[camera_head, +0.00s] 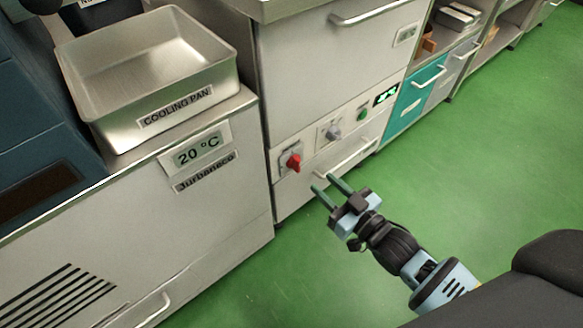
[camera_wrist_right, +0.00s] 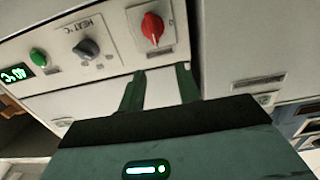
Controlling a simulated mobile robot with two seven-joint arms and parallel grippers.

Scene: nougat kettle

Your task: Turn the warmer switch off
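A red rotary knob (camera_head: 293,163) sits on a pale plate on the front panel of the grey unit. It also shows at the top of the right wrist view (camera_wrist_right: 152,27); I cannot read a label naming it as the warmer switch. To its side on the same panel are a grey knob (camera_wrist_right: 87,48) marked HEAT °C and a green button (camera_wrist_right: 38,57). My right gripper (camera_head: 325,183) is open and empty, its two fingers pointing at the panel just below and right of the red knob, apart from it in the wrist view. My left gripper is not in view.
A green-lit display (camera_head: 386,94) is at the panel's right end. A bar handle (camera_head: 346,158) juts out below the knobs. A metal cooling pan (camera_head: 150,75) stands on the left unit, which reads 20 °C. The green floor (camera_head: 470,150) to the right is clear.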

